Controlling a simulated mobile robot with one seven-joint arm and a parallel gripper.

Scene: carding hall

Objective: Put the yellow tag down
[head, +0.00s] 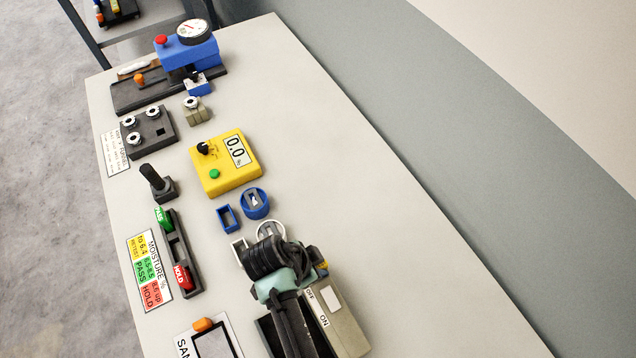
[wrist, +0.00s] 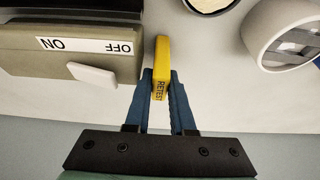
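The yellow tag (wrist: 162,52), lettered RETEST, sits between the blue fingers of my gripper (wrist: 161,84) in the wrist view. The fingers close on its two sides near the lettered end. Whether the tag touches the bench cannot be told. In the head view my own arm hides most of my gripper; only a small yellow spot (head: 323,266) shows beside it. A dark tag rack (head: 179,240) on the left of the bench holds a green PASS tag (head: 164,219) and a red HOLD tag (head: 182,278), with a bare stretch between them.
The grey OFF/ON box (head: 345,322) stands close beside my gripper; it also shows in the wrist view (wrist: 60,68). White ring (head: 270,231), blue ring (head: 255,203) and yellow meter (head: 226,163) lie farther up. The bench's right side (head: 400,260) is clear. A moisture card (head: 149,270) lies left.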

